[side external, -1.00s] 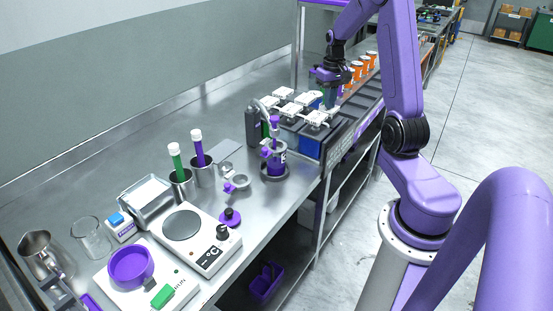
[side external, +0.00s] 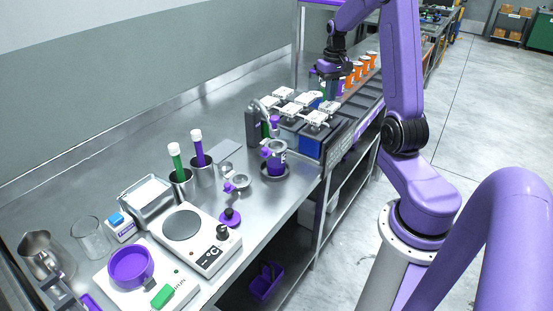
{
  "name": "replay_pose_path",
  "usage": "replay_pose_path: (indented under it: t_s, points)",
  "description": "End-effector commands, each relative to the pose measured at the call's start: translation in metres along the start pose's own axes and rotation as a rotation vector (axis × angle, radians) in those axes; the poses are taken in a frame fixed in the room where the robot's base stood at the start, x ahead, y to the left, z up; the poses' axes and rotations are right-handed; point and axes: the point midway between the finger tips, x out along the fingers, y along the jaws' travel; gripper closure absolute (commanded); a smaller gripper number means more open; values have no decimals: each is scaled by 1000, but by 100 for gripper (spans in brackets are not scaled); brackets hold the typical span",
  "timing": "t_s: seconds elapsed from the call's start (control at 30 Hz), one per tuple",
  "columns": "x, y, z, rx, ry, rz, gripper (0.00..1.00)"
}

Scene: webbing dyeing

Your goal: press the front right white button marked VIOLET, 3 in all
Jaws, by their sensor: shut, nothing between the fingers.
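A group of white-topped dispensers stands on the bench in the middle of the side external view. The near right white top (side external: 316,118) sits above a blue container (side external: 309,146), and another white top (side external: 328,106) lies just behind it. Their markings are too small to read, so I cannot tell which is VIOLET. My gripper (side external: 330,96) points down behind and above the far right of this group. Its fingers are shut and empty, and small in the picture. I see no clear contact with any white top.
Several orange-and-white jars (side external: 357,72) line the bench behind my gripper. A hot plate (side external: 183,225), tubes and a purple bowl (side external: 131,262) fill the near bench. The floor at right is open.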

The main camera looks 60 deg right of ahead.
Motion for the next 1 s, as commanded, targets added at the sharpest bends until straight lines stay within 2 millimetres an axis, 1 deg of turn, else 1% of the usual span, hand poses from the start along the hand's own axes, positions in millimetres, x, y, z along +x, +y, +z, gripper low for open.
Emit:
replay_pose_path:
  t_s: [0.53,1.0]
  points:
    - [-2,0,0,0,1,0,100]
    - [-40,0,-1,0,4,1,100]
